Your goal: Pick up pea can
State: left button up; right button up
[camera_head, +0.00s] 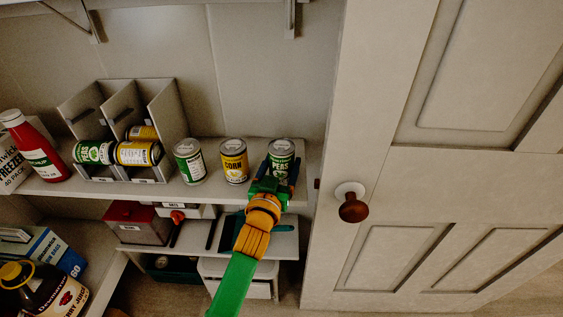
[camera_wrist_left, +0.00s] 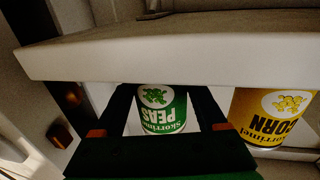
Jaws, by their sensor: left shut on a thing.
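The pea can (camera_head: 281,147), green with a silver lid, stands upright at the right end of the middle shelf. My left gripper (camera_head: 281,173) reaches it from the front, with one finger on each side, shut on it. In the left wrist view the pea can (camera_wrist_left: 162,110) shows upside down between the fingers, its PEAS label facing the camera. It appears still at shelf level; I cannot tell if its base touches the shelf (camera_head: 215,191). My right gripper is not in view.
A yellow corn can (camera_head: 234,161) stands close to the left of the held can, then another green can (camera_head: 189,162). A rack (camera_head: 165,110) holds lying cans. A red bottle (camera_head: 36,150) stands far left. A door with a brown knob (camera_head: 354,207) is at right.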

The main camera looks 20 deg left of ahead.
pick_arm(q)
grip_shut()
jog(key=shift+r, duration=0.1)
